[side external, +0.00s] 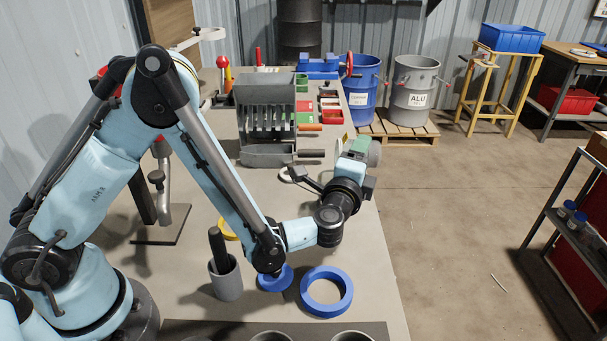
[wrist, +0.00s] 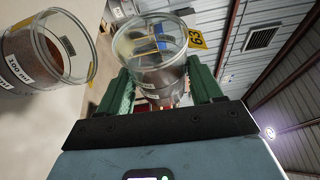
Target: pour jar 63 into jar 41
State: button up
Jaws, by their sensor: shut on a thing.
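My gripper (wrist: 161,88) is shut on a clear jar (wrist: 160,58) with a yellow tag reading 63, held between its green fingers. Greyish matter shows low in this jar. In the side view my gripper (side external: 352,166) is over the right edge of the bench and turned on its side; the held jar is partly hidden there. A second clear jar (wrist: 62,57), holding brown granules and bearing a white label, is at the left of the wrist view, apart from jar 63. I cannot read a number on it, so I cannot tell whether it is jar 41.
The bench (side external: 360,250) carries a grey slotted rack (side external: 266,100), a blue ring (side external: 326,292), and a grey cup (side external: 226,280) with a dark rod. A blue drum (side external: 361,95) and a grey ALU drum (side external: 412,90) stand beyond. The floor on the right is mostly clear.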

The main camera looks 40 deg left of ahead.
jog(key=shift+w+d+r+m+g, duration=0.1)
jog(key=shift+r+m+g, duration=0.25)
jog(key=shift+m, duration=0.35)
jog(key=shift+w+d+f+m+g, duration=0.25)
jog(key=shift+w+d+f+m, duration=0.1)
jog(key=shift+m, duration=0.25)
jog(key=shift+w+f+m+g, duration=0.1)
jog(key=shift+f+m+g, duration=0.35)
jog(key=shift+m, duration=0.45)
jog(key=shift+d+r+m+g+p, duration=0.1)
jog(key=shift+r+m+g+p, duration=0.2)
jog(key=shift+r+m+g, duration=0.25)
jog(key=shift+w+f+m+g, duration=0.1)
jog(key=shift+f+m+g, duration=0.4)
jog(key=shift+f+m, duration=0.6)
jog(key=w+d+f+m+g+y+p, duration=0.1)
jog(key=w+d+f+m+g+y, duration=0.1)
jog(key=f+m, duration=0.3)
jog(key=shift+w+d+f+g, duration=0.55)
jog(key=shift+d+f, duration=0.15)
jog(key=shift+f, duration=0.15)
jog(key=shift+m, duration=0.25)
